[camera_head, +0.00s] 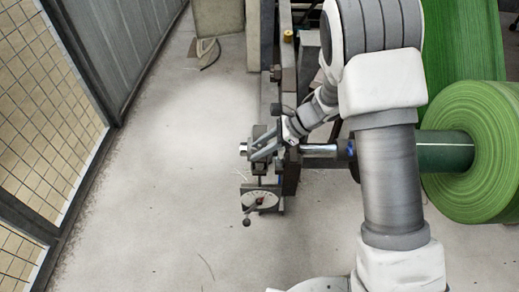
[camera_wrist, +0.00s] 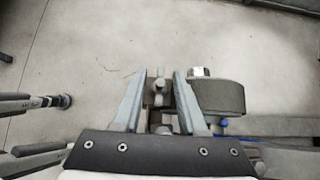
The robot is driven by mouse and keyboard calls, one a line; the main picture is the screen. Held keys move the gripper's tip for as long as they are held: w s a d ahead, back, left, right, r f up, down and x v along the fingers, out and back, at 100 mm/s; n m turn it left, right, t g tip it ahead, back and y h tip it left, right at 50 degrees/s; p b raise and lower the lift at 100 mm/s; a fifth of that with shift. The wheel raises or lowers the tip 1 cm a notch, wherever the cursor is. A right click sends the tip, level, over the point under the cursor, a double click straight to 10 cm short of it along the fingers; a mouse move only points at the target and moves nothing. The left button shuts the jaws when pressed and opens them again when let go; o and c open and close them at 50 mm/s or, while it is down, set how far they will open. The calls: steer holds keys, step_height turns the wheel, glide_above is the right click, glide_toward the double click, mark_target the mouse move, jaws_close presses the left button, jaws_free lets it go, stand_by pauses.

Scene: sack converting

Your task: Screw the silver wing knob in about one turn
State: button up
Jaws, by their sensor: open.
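My gripper (camera_head: 262,152) reaches in from the right to the machine's shaft-end bracket in the head view. In the wrist view its two grey fingers (camera_wrist: 162,76) stand apart, one on each side of a small grey part with a rounded top, which looks like the wing knob (camera_wrist: 158,86). A gap shows on the left of the knob; whether the right finger touches it I cannot tell. The knob's lower part is in shadow. In the head view the fingers and bracket hide it.
A dark round housing (camera_wrist: 222,97) with a bright silver end (camera_wrist: 199,72) sits just right of the fingers. Below the bracket is a dial with a ball-ended lever (camera_head: 262,200). A green roll (camera_head: 482,150) stands right.

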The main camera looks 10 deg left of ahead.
jaws_close()
steer(key=shift+m, duration=0.3)
